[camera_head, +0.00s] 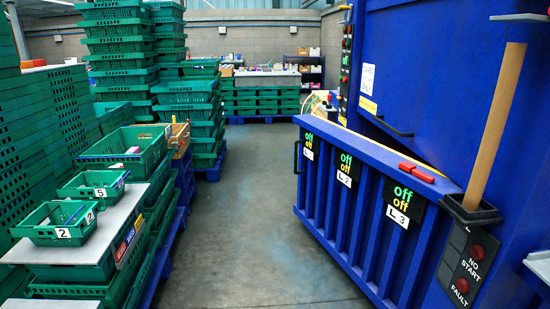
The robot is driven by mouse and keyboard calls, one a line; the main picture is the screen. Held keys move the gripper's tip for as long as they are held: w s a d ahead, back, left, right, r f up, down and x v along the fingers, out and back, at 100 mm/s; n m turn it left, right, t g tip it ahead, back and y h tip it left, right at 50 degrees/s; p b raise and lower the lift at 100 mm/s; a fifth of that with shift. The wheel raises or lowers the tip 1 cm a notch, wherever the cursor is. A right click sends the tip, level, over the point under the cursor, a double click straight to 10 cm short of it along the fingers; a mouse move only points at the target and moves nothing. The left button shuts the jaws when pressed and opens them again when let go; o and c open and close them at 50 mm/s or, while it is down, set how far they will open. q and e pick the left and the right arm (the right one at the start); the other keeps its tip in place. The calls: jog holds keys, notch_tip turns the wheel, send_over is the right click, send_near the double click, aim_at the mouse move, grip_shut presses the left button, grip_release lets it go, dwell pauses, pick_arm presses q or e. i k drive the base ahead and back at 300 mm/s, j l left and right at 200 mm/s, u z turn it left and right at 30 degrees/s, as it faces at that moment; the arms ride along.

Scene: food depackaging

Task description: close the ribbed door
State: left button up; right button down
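The blue ribbed door (327,203) stands at the right, low on the big blue machine (440,85). It is swung out at an angle, with a narrowing gap between its top edge and the machine body. A black handle (297,157) sits on its far left end. Red pieces (416,172) lie along its top edge near the right end. Labels L 2 and L 3 with green and yellow "off" signs are on its face. Neither of my grippers is in view.
Grey floor (262,230) is clear in the aisle left of the door. Stacked green crates (120,50) and a crate table with small numbered baskets (62,222) line the left. A wooden plank (497,125) stands in a black holder (470,212) beside the door's right end.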

aim_at(394, 266)
jog(key=i, duration=3.2)
